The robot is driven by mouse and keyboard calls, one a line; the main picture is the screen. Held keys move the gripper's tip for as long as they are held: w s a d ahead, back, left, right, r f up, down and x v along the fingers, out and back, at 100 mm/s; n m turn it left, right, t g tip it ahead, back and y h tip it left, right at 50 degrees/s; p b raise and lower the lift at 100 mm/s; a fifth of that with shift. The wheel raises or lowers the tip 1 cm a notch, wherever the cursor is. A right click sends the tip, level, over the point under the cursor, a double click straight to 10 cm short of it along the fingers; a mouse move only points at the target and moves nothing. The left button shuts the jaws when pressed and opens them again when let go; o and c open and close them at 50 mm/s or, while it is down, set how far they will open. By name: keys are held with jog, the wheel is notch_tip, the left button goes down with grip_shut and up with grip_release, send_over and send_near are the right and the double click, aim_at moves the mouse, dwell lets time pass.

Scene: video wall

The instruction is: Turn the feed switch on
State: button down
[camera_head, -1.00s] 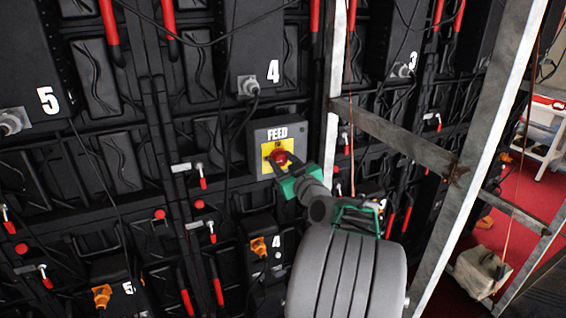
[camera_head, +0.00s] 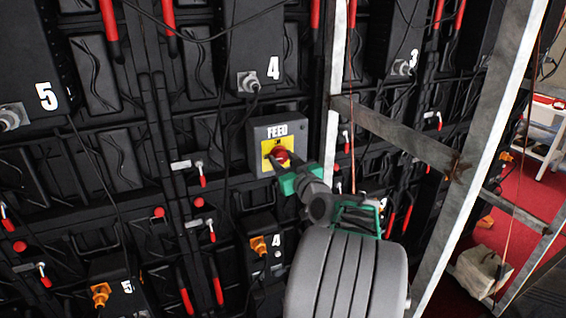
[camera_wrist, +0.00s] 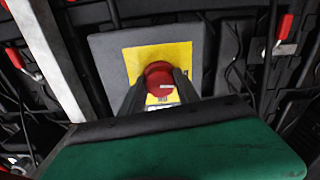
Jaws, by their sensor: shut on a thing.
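The feed switch is a red rotary knob (camera_head: 281,156) on a yellow plate (camera_head: 268,159), set in a dark grey box (camera_head: 262,132) marked FEED. In the wrist view the red knob (camera_wrist: 159,80) sits in front of the yellow plate (camera_wrist: 184,52), between my two dark fingers. My gripper (camera_head: 277,160) has its fingers at the knob's sides and is shut on it. My gripper also shows in the wrist view (camera_wrist: 158,90), with its green body filling the bottom. The fingers hide part of the knob and plate, and I cannot read the knob's position mark.
A metal ladder-like frame (camera_head: 405,135) stands close to the right of my arm. Cables (camera_head: 228,110) hang left of the box. Black wall panels with red-handled latches (camera_head: 201,178) surround it. A pale bag (camera_head: 481,270) lies on the floor at the right.

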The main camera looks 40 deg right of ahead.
jog(key=m+b, duration=0.1)
jog(key=m, duration=0.2)
jog(key=shift+f+b, duration=0.1)
jog(key=shift+b, duration=0.2)
jog(key=m, duration=0.5)
jog(key=shift+b, duration=0.3)
jog(key=m, duration=0.4)
jog(key=shift+r+p, duration=0.2)
jog(key=shift+p, duration=0.2)
jog(key=shift+m+p, duration=0.7)
jog(key=shift+m, duration=1.5)
jog(key=c, duration=0.9)
grip_release()
jog(key=shift+f, duration=0.1)
